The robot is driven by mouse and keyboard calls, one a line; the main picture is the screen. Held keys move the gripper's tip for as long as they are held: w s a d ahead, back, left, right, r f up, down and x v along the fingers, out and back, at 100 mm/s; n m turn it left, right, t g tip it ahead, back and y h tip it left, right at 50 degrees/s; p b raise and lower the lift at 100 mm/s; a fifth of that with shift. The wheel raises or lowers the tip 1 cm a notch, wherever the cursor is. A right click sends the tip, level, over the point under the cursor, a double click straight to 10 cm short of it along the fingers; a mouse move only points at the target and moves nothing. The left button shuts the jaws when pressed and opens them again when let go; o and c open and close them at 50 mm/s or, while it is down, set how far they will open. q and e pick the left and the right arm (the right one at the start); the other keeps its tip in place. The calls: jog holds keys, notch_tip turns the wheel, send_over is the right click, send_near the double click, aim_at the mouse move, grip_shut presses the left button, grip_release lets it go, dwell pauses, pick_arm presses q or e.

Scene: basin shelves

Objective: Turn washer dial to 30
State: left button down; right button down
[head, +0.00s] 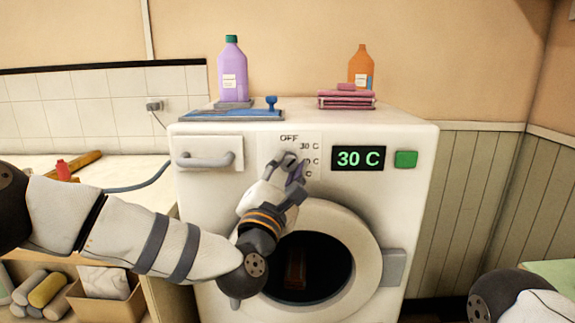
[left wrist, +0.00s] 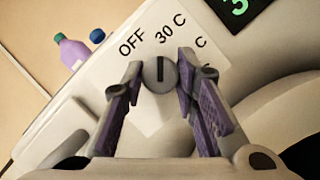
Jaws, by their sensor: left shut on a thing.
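The white washer (head: 200,285) stands in the middle of the head view. Its grey round dial (left wrist: 160,74) sits on a light panel with OFF, 30 C and further marks partly hidden. The dial's dark line points up in the left wrist view, between OFF and 30 C there. The display (head: 358,158) reads 30 C in green. My left gripper (head: 290,168) is at the panel, its fingers on both sides of the dial; in the left wrist view the gripper (left wrist: 160,80) is shut on it. My right gripper is out of view.
A drawer handle (head: 207,159) is left of the dial and a green button (head: 405,159) right of the display. The round door (head: 365,235) is below.

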pick_arm(q)
jog(key=shift+m, duration=0.7)
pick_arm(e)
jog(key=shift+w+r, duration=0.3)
pick_arm(q)
jog(key=shift+g+h, duration=0.3)
jog(key=c, duration=1.3)
grip_release()
jog(key=shift+s+a, duration=0.1)
jog(key=shift+s, duration=0.05)
